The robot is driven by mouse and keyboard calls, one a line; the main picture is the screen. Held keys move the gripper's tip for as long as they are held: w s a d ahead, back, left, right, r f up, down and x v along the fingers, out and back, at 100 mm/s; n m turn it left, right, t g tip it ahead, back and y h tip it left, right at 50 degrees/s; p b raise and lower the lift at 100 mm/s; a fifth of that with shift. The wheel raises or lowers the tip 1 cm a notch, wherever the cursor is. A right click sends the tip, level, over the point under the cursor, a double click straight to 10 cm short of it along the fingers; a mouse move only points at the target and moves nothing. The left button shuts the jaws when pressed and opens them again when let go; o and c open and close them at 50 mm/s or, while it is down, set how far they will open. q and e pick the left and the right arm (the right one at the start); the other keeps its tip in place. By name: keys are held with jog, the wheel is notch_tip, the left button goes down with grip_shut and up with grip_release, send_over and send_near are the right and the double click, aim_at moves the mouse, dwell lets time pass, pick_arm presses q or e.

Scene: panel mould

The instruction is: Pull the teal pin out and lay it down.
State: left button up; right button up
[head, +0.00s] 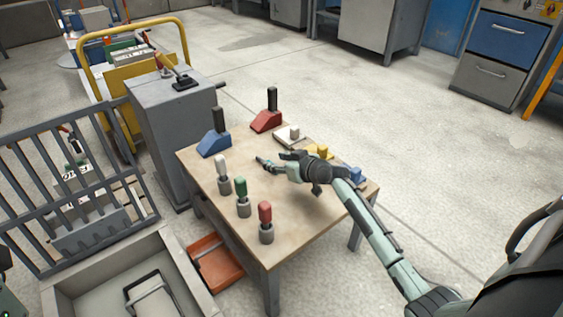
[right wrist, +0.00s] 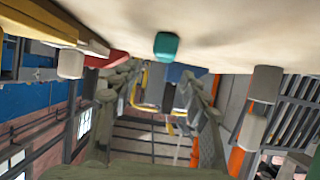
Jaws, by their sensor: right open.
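The teal pin (head: 262,160) appears to lie on its side on the wooden table (head: 217,188), out of any socket, just off the tips of my right gripper (head: 281,163). In the right wrist view the teal pin (right wrist: 166,46) shows nearly end-on, close to the tabletop. The fingers of my right gripper (right wrist: 163,85) stand apart below it in the picture, and nothing is held. Whether a finger touches the pin I cannot tell. My left gripper is not in view.
White (head: 221,168), green (head: 241,187) and red (head: 265,212) pins stand in grey sockets at the table's left. Blue (head: 213,145), red (head: 266,121), white (head: 289,136) and yellow (head: 322,151) handled blocks line the back and right. The table's middle is mostly clear.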

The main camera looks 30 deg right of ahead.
jog(key=v, duration=1.2)
